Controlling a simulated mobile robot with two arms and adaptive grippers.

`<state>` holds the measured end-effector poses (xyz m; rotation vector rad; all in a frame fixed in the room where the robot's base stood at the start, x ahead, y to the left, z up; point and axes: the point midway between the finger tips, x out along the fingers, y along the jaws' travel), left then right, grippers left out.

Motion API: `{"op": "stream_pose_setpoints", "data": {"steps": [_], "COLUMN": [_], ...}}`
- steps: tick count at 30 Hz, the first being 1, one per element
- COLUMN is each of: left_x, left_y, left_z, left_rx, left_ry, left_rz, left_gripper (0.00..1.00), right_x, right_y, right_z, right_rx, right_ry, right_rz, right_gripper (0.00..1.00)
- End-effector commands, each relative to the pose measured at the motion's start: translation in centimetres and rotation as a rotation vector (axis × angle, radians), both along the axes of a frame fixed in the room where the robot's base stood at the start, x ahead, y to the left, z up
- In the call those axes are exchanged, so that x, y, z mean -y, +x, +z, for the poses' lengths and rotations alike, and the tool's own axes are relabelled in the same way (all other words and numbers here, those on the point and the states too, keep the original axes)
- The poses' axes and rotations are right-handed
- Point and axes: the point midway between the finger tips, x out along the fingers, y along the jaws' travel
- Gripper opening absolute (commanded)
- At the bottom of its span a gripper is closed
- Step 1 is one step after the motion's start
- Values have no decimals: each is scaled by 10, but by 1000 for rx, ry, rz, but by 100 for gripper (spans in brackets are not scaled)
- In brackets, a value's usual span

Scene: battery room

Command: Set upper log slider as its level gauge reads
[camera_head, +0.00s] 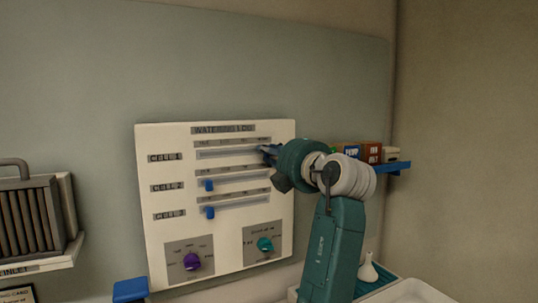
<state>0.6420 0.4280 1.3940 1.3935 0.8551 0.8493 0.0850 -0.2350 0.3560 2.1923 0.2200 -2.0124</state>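The white watering log panel (225,243) hangs on the grey wall, with three slider rows beside cell labels. The upper log slider (225,154) is a pale horizontal track; its left and middle parts are bare and no knob shows there. The middle slider knob (209,185) and lower slider knob (210,212) are blue and sit near the left ends. I cannot make out a level gauge.
A purple dial (192,262) and a teal dial (265,244) are low on the panel. A blue shelf (393,167) with small boxes is behind my arm at right. A ribbed dark unit (28,218) stands at left. A white funnel-shaped item (368,270) is at lower right.

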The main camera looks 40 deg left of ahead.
Motion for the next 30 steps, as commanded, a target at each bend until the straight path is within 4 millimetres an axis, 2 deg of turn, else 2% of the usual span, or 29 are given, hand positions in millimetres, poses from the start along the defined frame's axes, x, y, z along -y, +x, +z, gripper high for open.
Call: {"op": "stream_pose_setpoints", "data": {"steps": [1, 3, 14, 17, 30], "left_x": [2, 2, 6, 17, 94], "left_y": [1, 1, -1, -6, -45], "left_z": [7, 6, 3, 2, 3], "left_rx": [10, 10, 4, 4, 5], "left_ry": [11, 10, 5, 6, 6], "left_rz": [-8, -7, -6, -8, -8], "left_gripper": [29, 41, 41, 41, 41], "right_x": [0, -1, -1, 0, 0], "right_y": [0, 0, 7, 6, 6], "right_z": [1, 1, 0, 0, 0], "right_rx": [0, 0, 9, 9, 8], "right_ry": [0, 1, 1, 1, 1], "right_rz": [0, 0, 0, 0, 0], "right_gripper": [40, 40, 40, 40, 40]}}
